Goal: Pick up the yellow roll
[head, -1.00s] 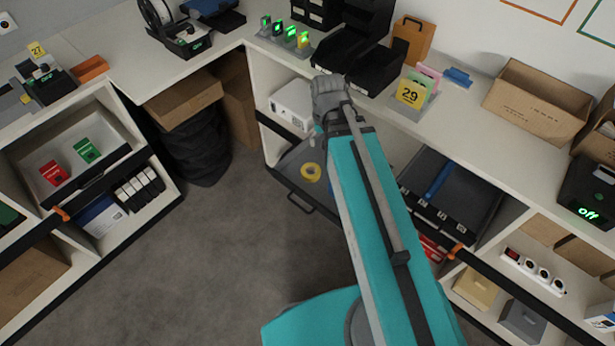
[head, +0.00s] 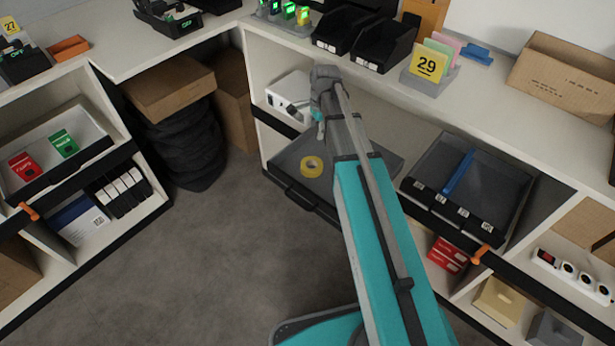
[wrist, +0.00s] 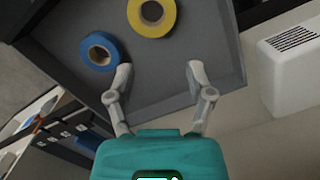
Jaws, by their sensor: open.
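The yellow roll (head: 312,167) lies flat in a dark grey open drawer tray (head: 290,158) under the counter. In the wrist view the yellow roll (wrist: 166,12) is at the top, partly cut off by the frame edge. A blue roll (wrist: 101,65) lies beside it in the same tray. My gripper (wrist: 160,75) is open and empty, its two fingers apart over the near part of the tray. The yellow roll is beyond the fingertips, and the blue roll is just left of the left finger. In the head view my arm hides the blue roll and the fingers.
A white box with a vent (wrist: 293,62) stands on the shelf right of the tray; it also shows in the head view (head: 288,95). A second open drawer (head: 450,205) holds a blue rod (head: 459,172). The countertop edge overhangs the tray. The floor in front is clear.

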